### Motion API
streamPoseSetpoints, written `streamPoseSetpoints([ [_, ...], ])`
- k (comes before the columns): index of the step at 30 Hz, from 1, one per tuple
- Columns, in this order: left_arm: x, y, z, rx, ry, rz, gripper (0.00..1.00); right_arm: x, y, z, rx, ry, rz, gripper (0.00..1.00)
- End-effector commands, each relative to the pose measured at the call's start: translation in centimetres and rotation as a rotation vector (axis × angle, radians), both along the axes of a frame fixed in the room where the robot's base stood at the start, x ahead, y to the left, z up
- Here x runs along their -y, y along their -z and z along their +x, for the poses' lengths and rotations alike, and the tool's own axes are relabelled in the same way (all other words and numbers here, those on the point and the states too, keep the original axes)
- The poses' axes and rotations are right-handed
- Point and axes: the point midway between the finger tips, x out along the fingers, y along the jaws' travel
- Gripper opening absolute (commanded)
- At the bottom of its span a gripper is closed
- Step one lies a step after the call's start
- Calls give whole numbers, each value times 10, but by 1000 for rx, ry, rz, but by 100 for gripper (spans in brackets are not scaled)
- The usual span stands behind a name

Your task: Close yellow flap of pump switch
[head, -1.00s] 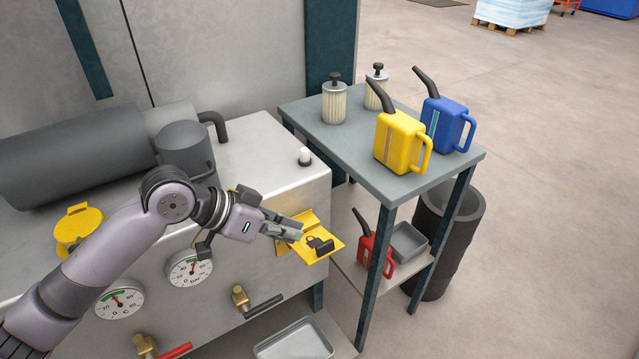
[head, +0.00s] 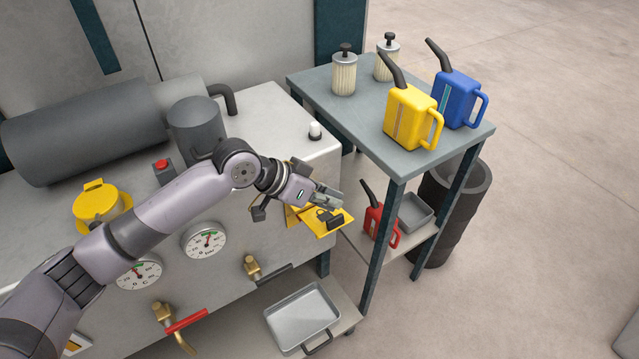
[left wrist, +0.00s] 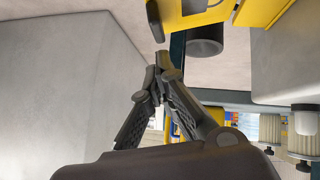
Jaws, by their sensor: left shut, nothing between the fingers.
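The yellow flap (head: 340,226) of the pump switch juts out, open, from the front right of the grey machine. The switch itself is hidden. My right gripper is not in view.
Two gauges (head: 205,241) and brass valves (head: 252,268) sit on the machine front. A grey table (head: 350,110) at the right carries yellow (head: 408,118) and blue (head: 455,98) cans and two filters. A red can (head: 374,222) stands on its lower shelf.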

Motion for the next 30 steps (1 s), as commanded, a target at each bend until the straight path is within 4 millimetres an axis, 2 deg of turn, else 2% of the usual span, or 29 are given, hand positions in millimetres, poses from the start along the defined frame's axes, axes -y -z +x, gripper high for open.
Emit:
streamPoseSetpoints([
  [6, 2, 14, -3, 1, 0, -1, 0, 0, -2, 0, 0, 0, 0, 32],
  [30, 2, 20, -3, 57, 1, 39, 0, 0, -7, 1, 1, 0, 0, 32],
])
